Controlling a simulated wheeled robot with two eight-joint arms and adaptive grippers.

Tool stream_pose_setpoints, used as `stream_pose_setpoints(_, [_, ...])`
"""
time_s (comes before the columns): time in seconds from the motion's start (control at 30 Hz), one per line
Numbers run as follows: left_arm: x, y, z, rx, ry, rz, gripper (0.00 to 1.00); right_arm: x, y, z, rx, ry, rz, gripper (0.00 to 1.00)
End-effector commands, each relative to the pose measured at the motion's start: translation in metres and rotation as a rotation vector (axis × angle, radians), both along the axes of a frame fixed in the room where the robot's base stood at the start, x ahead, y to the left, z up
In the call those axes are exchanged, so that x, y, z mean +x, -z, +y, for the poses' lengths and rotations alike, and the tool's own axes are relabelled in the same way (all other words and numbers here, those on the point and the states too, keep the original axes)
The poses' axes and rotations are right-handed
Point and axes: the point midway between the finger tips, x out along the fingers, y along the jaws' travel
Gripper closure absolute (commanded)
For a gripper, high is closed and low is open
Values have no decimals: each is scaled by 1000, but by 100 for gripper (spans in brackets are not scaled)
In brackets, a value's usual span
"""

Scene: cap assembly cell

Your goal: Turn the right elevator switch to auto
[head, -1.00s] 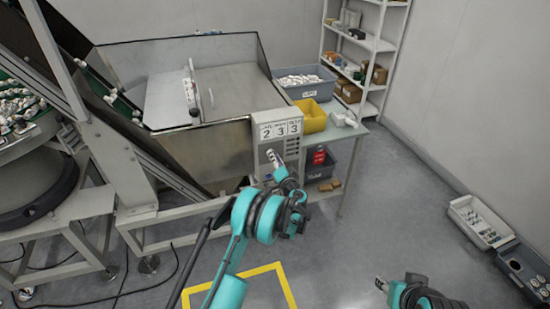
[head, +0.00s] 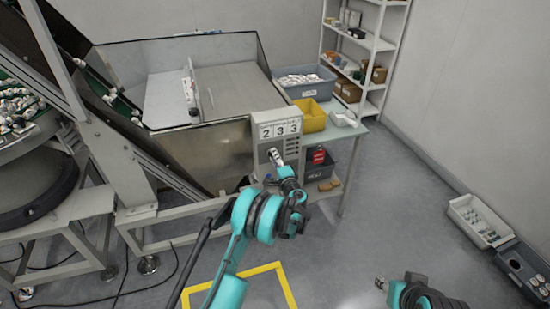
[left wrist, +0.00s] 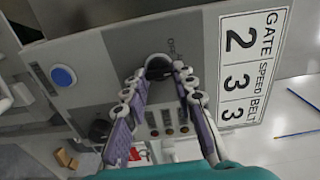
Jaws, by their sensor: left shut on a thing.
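The grey control box (head: 262,150) stands at the front of the hopper. Its plate (head: 279,129) reads 2, 3, 3, and in the left wrist view the plate (left wrist: 250,62) names gate, speed and belt. My left gripper (head: 274,157) is at the box's front face. In the left wrist view its fingertips (left wrist: 160,74) are shut on a black switch knob (left wrist: 158,65), partly hidden by them. Another black knob (left wrist: 98,130) is partly hidden beside the left finger. My right gripper (head: 381,284) is low at the right, touching nothing.
A blue button (left wrist: 64,76) and small panel parts (left wrist: 167,131) are near the fingers. A yellow bin (head: 312,116) and a grey bin (head: 306,82) stand on the table beside the box. Shelves (head: 372,45) stand behind.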

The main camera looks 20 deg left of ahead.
Motion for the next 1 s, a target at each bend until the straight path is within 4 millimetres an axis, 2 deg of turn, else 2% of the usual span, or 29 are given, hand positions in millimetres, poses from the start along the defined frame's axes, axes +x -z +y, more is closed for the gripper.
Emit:
stream_pose_setpoints(0.53, [0, 1, -2, 20, 4, 16, 100, 0, 0, 0, 0, 0, 0, 60])
stream_pose_setpoints(0.57, [0, 1, -2, 20, 4, 16, 68, 0, 0, 0, 0, 0, 0, 60])
stream_pose_setpoints(0.6, [0, 1, -2, 20, 4, 16, 58, 0, 0, 0, 0, 0, 0, 60])
stream_pose_setpoints(0.63, [0, 1, -2, 20, 4, 16, 52, 0, 0, 0, 0, 0, 0, 60])
stream_pose_setpoints(1.0, [-4, 0, -4, 22, 2, 15, 52, 0, 0, 0, 0, 0, 0, 60])
